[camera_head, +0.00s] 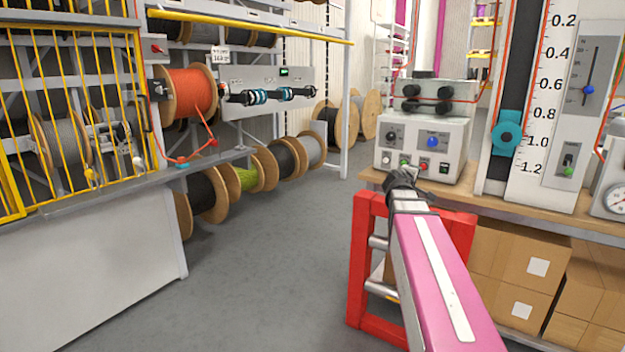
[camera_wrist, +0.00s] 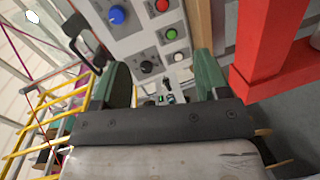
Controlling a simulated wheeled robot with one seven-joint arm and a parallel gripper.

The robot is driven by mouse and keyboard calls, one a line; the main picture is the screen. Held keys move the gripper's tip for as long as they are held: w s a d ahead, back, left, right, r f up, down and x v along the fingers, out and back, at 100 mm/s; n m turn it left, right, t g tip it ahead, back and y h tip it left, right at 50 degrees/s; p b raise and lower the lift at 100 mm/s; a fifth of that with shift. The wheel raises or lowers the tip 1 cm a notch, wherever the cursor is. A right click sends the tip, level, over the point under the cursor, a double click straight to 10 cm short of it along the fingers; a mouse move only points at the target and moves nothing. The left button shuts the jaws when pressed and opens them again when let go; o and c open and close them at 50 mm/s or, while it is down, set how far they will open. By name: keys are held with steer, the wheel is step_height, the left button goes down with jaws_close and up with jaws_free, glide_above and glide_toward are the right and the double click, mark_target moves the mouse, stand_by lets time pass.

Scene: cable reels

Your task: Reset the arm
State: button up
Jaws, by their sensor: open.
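My arm (camera_head: 432,262), pink with a white stripe, reaches forward from the lower right in the head view. My gripper (camera_head: 402,178) is at its far end, in front of the lower part of a grey control box (camera_head: 448,160). In the wrist view my gripper (camera_wrist: 163,88) shows two green fingers, apart, with nothing held between them. The control box's panel (camera_wrist: 140,45) lies beyond the fingers, with a blue knob (camera_wrist: 117,14), a black knob, and red, green and white buttons. Whether the fingers touch the box cannot be told.
A red frame (camera_head: 360,275) stands close beside and under my arm. A wooden bench (camera_head: 540,218) with cardboard boxes (camera_head: 510,262) beneath is at right. Cable reels (camera_head: 200,195) and a yellow cage (camera_head: 70,120) stand at left. Grey floor (camera_head: 270,270) in the middle is clear.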

steer(key=s+a+f+m+g+y, duration=0.25)
steer(key=s+f, duration=0.25)
steer(key=f, duration=0.5)
steer(key=s+a+f+m+g+y, duration=0.2)
steer(key=s+a+f+g, duration=0.25)
steer(key=f, duration=0.45)
steer(key=s+a+f+m+g+y, duration=0.25)
steer(key=s+f, duration=0.25)
steer(key=f, duration=0.5)
steer(key=s+a+f+m+g+y, duration=0.2)
steer(key=s+a+f+g, duration=0.1)
steer(key=s+a+f, duration=0.4)
steer(key=shift+s+a+f+y, duration=0.2)
steer(key=shift+s+f+y, duration=0.1)
steer(key=shift+s, duration=0.75)
